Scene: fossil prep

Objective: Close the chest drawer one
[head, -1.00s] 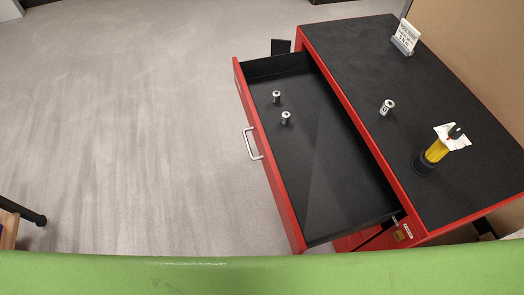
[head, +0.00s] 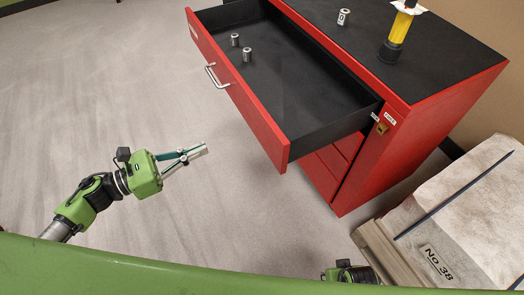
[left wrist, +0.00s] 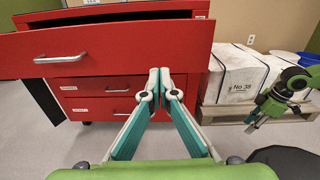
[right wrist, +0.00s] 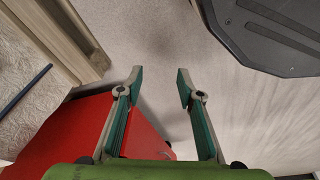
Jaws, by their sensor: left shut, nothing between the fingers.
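The red chest (head: 400,120) stands at the upper right in the head view. Its top drawer (head: 255,105) is pulled far out toward the left, with a silver handle (head: 215,77) on its front. Two small metal cylinders (head: 247,54) stand in its black interior. My left gripper (head: 203,151) is shut and empty, in front of and below the drawer front, apart from it. In the left wrist view its fingertips (left wrist: 164,72) overlap the lower edge of the drawer front (left wrist: 110,48). My right gripper (right wrist: 158,72) is open and empty in the right wrist view.
A plaster block marked No 38 (head: 460,220) sits on a wooden pallet (head: 375,255) at the right. A yellow-handled tool (head: 398,35) and a small cylinder (head: 343,17) stand on the chest top. The floor left of the drawer is clear.

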